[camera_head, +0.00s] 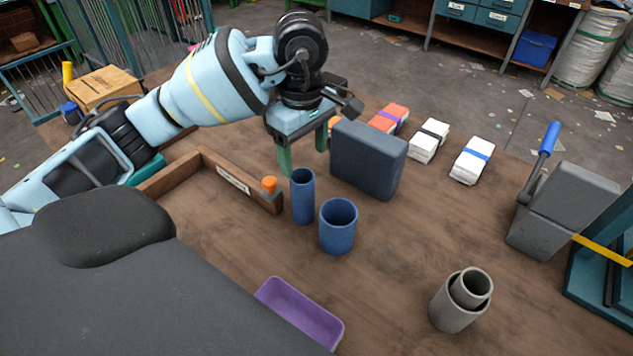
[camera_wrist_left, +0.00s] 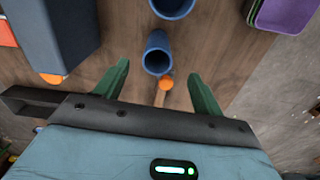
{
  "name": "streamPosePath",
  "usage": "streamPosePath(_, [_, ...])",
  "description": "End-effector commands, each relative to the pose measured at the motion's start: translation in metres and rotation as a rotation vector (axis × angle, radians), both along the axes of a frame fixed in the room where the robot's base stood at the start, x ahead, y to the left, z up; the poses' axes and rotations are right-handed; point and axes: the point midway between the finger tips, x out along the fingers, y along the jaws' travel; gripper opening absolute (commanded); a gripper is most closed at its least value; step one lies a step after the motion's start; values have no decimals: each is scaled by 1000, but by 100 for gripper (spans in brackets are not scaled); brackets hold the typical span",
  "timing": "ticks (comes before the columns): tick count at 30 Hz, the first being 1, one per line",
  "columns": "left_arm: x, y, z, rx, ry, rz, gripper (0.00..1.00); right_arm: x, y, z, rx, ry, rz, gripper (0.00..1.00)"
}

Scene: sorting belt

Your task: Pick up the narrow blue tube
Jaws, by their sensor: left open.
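The narrow blue tube (camera_head: 302,200) stands upright on the brown table, beside the wider blue tube (camera_head: 338,230). My left gripper (camera_head: 303,157) is open and empty, with its green fingers pointing down, just behind and above the narrow tube in the head view. In the left wrist view the narrow tube (camera_wrist_left: 157,52) shows between and just beyond the two fingertips (camera_wrist_left: 159,70), apart from both. The wider tube (camera_wrist_left: 172,7) is cut off at the top of that view. My right gripper is not in view.
A dark blue block (camera_head: 366,158) stands close right of the gripper. A wooden rail (camera_head: 230,180) with an orange knob (camera_head: 269,184) lies left of the tube. A purple tray (camera_head: 300,315) and nested grey cups (camera_head: 455,308) are nearer the front.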

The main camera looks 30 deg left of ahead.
Motion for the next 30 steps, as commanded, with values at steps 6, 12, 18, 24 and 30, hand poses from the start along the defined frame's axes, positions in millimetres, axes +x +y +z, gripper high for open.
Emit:
streamPosePath(6, [0,0,-5,-1,1,0,69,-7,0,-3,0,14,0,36])
streamPosePath(12, [0,1,-24,-1,2,1,69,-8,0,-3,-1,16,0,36])
streamPosePath(18, [1,2,-29,0,1,2,69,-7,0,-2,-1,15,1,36])
streamPosePath(24, [6,10,-53,-1,3,2,69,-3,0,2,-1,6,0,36])
streamPosePath(30, [6,11,-75,-1,2,1,69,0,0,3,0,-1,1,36])
